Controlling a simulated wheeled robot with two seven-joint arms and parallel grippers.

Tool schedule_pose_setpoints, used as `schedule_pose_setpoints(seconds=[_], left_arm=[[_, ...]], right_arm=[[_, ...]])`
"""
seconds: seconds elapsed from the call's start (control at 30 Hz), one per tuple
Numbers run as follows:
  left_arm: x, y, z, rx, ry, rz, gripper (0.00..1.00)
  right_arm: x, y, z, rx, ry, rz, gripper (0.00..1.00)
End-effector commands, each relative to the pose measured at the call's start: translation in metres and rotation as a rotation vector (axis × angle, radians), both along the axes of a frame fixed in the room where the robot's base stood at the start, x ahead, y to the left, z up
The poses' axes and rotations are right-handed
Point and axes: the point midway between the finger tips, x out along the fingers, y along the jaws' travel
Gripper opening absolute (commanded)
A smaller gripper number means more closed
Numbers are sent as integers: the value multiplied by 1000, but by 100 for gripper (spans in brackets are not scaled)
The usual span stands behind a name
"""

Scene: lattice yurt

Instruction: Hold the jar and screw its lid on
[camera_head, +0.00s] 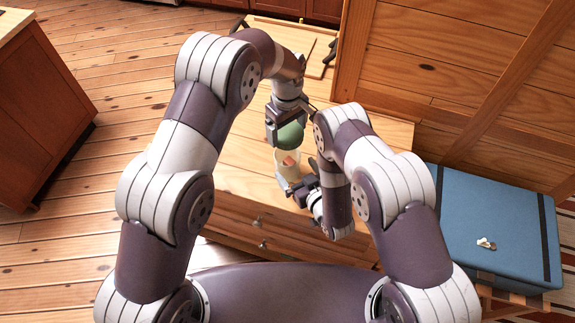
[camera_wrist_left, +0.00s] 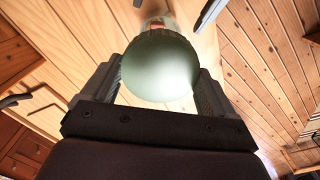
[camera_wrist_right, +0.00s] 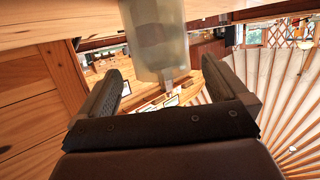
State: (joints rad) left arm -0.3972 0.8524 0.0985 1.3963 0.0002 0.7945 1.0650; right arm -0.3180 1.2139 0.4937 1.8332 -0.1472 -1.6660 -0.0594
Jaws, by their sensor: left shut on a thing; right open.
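The rounded green lid (camera_head: 290,134) is between the fingers of my left gripper (camera_head: 285,120), which is shut on it. The lid fills the middle of the left wrist view (camera_wrist_left: 160,68). The pale, see-through jar (camera_head: 287,160) stands on the wooden top directly below the lid, with something reddish inside. I cannot tell whether lid and jar touch. My right gripper (camera_head: 298,180) is open low beside the jar. In the right wrist view the jar (camera_wrist_right: 158,40) shows ahead, between the open fingers in the picture; its contact with them is not visible.
The wooden cabinet top (camera_head: 245,165) has bare room left of the jar. A wooden panel wall (camera_head: 430,60) rises behind on the right. A blue box (camera_head: 490,225) with a small pale object on it stands at the right. A board (camera_head: 300,38) lies at the back.

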Motion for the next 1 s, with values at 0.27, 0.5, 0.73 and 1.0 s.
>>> schedule_pose_setpoints(seconds=[0.27, 0.5, 0.73, 1.0], left_arm=[[0, 0, 0, 0, 0, 0, 59], [0, 0, 0, 0, 0, 0, 59], [0, 0, 0, 0, 0, 0, 59], [0, 0, 0, 0, 0, 0, 59]], right_arm=[[41, 21, -14, 0, -1, 0, 100], [56, 28, -19, 0, 0, 0, 100], [56, 29, -19, 0, 1, 0, 100], [56, 29, -19, 0, 0, 0, 28]])
